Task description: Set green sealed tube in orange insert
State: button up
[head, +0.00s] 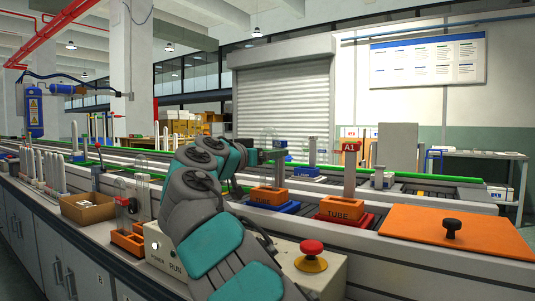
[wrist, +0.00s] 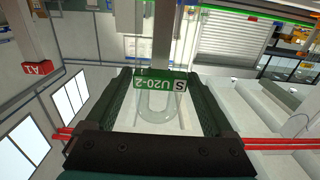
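My gripper (head: 264,156) is at the end of the arm, above the orange insert marked TUBE (head: 267,196) that sits on a blue tray. The tube's rounded end shows nearest the palm. A green tag (wrist: 160,82) reading U20-2 with an S lies across the tube's line, with a pale post behind it. The arm hides much of the tube in the head view.
A second orange TUBE insert (head: 343,209) on a red tray carries a post with a red A1 tag (head: 351,146). An orange lid (head: 455,232) with a black knob lies at right. A red button (head: 312,247) and a cardboard box (head: 88,208) are nearer.

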jog(key=shift+o, duration=0.7)
jog(key=b+v, duration=0.1)
jog(key=v, duration=0.6)
jog(key=shift+s+a, duration=0.25)
jog(key=shift+s, duration=0.05)
notch_tip(320, 180, up, 9)
jog(key=p, duration=0.7)
jog(key=shift+p, duration=0.35)
